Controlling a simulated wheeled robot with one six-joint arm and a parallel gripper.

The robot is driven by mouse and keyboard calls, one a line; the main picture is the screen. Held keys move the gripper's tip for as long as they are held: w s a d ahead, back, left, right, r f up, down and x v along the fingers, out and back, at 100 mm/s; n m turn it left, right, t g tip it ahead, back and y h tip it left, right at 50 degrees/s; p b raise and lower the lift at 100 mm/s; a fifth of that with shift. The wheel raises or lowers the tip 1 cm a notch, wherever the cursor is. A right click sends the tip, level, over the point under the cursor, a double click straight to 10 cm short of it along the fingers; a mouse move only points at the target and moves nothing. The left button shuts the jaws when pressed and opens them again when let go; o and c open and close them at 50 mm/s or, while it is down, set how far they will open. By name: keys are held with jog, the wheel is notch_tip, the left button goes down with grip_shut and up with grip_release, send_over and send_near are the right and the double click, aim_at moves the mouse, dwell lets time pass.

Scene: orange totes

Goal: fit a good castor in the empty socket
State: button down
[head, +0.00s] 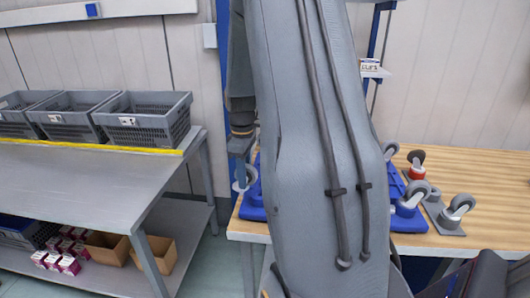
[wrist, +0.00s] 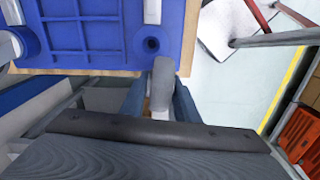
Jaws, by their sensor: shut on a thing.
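My gripper (head: 241,158) is shut on a castor, whose pale wheel (head: 246,178) shows below the fingers at the left edge of the blue dolly (head: 254,212). In the wrist view the held castor (wrist: 161,85) sits between the two blue-grey fingers. Just beyond it is a dark round socket (wrist: 152,44) at the corner of the blue dolly (wrist: 85,25). I cannot tell whether the castor touches the socket. Another dolly corner (wrist: 22,42) holds a pale fitting at the left. My arm hides most of the dolly in the head view.
On the wooden bench (head: 480,180) a castor with a red part (head: 416,171) and a castor on a grey plate (head: 456,212) stand at the right. A castor (head: 409,200) stands at the dolly's right corner. Grey crates (head: 150,120) line the left table.

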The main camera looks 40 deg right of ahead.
jog(key=s+d+r+n, duration=0.2)
jog(key=s+d+r, duration=0.1)
jog(key=d+r, duration=0.25)
jog(key=shift+s+a+f+b, duration=0.1)
jog(key=shift+a+f+b, duration=0.05)
jog(key=shift+f+b, duration=1.9)
jog(key=shift+f+p, duration=0.25)
jog(key=shift+p, duration=0.1)
jog(key=shift+s+p, duration=0.1)
jog(key=shift+p, duration=0.25)
jog(key=shift+f, duration=0.2)
jog(key=shift+f, duration=0.35)
jog(key=shift+f+b, duration=0.35)
jog(key=shift+f, duration=1)
jog(key=c, duration=1.3)
grip_release()
